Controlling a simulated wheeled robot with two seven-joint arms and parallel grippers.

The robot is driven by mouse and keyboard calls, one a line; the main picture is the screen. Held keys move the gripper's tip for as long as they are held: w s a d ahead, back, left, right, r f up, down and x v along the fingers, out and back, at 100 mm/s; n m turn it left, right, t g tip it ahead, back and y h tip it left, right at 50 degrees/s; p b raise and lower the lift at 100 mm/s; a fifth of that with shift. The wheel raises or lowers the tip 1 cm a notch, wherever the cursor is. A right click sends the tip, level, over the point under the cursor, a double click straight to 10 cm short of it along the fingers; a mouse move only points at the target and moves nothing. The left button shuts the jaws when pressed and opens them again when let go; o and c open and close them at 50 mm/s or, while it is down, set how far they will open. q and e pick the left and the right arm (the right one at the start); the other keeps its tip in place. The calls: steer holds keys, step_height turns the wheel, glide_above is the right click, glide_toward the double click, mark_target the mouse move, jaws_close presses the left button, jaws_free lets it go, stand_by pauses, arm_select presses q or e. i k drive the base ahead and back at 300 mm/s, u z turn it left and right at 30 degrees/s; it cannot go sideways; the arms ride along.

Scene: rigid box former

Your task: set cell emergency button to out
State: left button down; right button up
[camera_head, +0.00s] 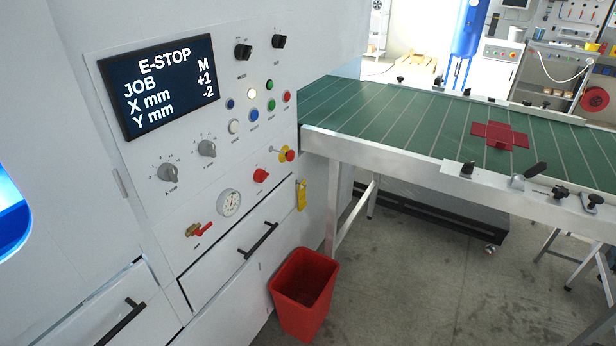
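The emergency button (290,155) is a red mushroom head on a yellow base. It sits at the right edge of the machine's control panel (140,165), below the coloured push buttons. How far its head stands out is too small to tell. The display (160,85) on the panel reads "E-STOP", "JOB M", "X mm +1" and "Y mm -2". Neither my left gripper nor my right gripper is in view.
A red rotary switch (261,175) is close below left of the button. A yellow tag (301,195) hangs below it. The green conveyor table (400,122) with a red flat blank (499,136) stands right. A red bin (303,292) stands on the floor.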

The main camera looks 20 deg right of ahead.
mark_target(290, 156)
steer(key=u, duration=0.15)
steer(key=k, duration=0.45)
steer(key=z, duration=1)
steer(key=i, duration=1.05)
steer(key=u, duration=0.75)
steer(key=i, duration=0.65)
steer(key=u, duration=0.55)
